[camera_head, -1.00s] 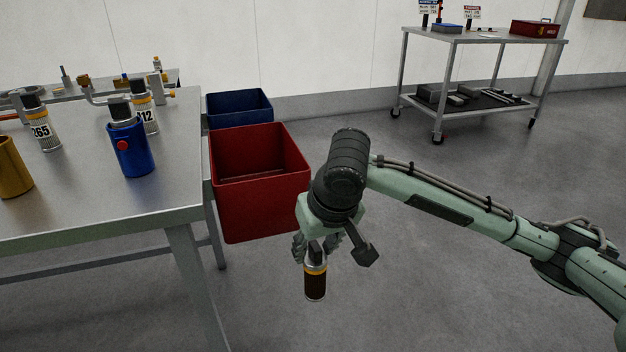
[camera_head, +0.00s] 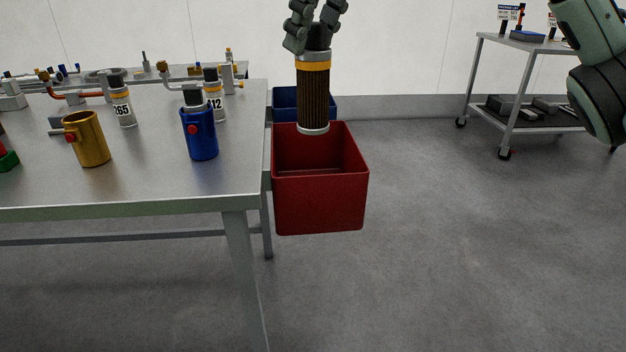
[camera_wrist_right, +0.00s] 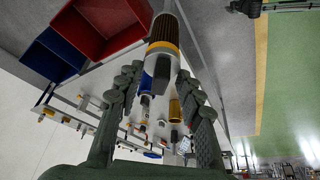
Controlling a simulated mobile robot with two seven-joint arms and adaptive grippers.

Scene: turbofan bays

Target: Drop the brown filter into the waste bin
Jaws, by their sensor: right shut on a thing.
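The brown filter (camera_head: 314,95), a dark ribbed cylinder with an orange band and metal end, hangs upright from my right gripper (camera_head: 316,24). The gripper is shut on its dark top end. The filter also shows in the right wrist view (camera_wrist_right: 166,32), between the fingers (camera_wrist_right: 160,88). A red open bin (camera_head: 320,200) hangs at the table's right end. In the head view the filter's lower end overlaps the bin's back rim; its exact height above the bin cannot be told. No label on the bin is readable. My left gripper is out of view.
A blue bin (camera_head: 287,104) sits behind the red one. The metal table (camera_head: 150,188) holds a blue canister (camera_head: 200,135), a gold canister (camera_head: 88,140) and numbered white filters (camera_head: 122,104). A wheeled cart (camera_head: 520,100) stands back right. Floor right of the bin is clear.

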